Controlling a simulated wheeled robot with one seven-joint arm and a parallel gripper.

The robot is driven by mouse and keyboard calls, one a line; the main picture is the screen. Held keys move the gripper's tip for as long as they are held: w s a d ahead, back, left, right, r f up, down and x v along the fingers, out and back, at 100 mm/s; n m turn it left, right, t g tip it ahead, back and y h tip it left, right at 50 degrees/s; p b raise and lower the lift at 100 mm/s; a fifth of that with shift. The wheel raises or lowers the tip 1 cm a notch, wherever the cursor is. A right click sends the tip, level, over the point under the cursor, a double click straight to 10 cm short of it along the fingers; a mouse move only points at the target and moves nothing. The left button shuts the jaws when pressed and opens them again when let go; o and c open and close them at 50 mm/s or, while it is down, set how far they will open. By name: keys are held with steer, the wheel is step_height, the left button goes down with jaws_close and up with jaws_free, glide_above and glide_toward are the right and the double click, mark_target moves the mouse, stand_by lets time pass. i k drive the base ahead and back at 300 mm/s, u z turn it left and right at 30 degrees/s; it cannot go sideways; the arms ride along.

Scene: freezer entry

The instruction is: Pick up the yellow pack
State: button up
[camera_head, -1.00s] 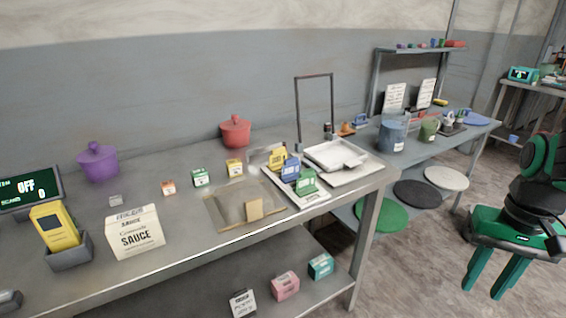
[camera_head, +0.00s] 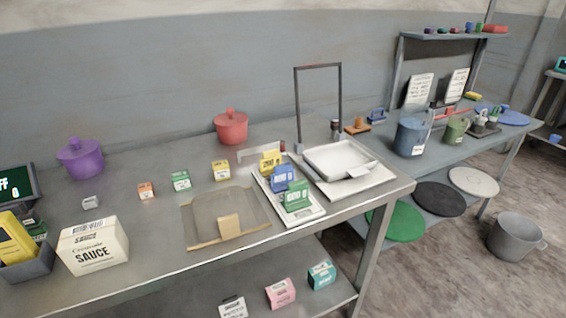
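A small yellow pack (camera_head: 220,170) stands upright on the metal table (camera_head: 140,218), with a pale label on its front. It stands behind the flat tan tray with a clear cover (camera_head: 197,222). A green-and-white pack (camera_head: 181,181) and an orange-and-white pack (camera_head: 146,190) stand to its left. A larger yellow block (camera_head: 270,161) stands to its right on a white tray (camera_head: 304,216), with a blue block and a green block. My gripper is out of view.
A sauce box (camera_head: 93,246) and a yellow device in a grey holder (camera_head: 30,265) are at the front left. Purple (camera_head: 80,158) and red (camera_head: 231,128) pots stand behind. A grey bucket (camera_head: 514,238) is on the floor at right.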

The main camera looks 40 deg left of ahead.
mark_target(221, 169)
steer(key=z, duration=0.8)
steer(key=k, duration=1.75)
steer(key=u, duration=2.2)
steer(key=i, duration=1)
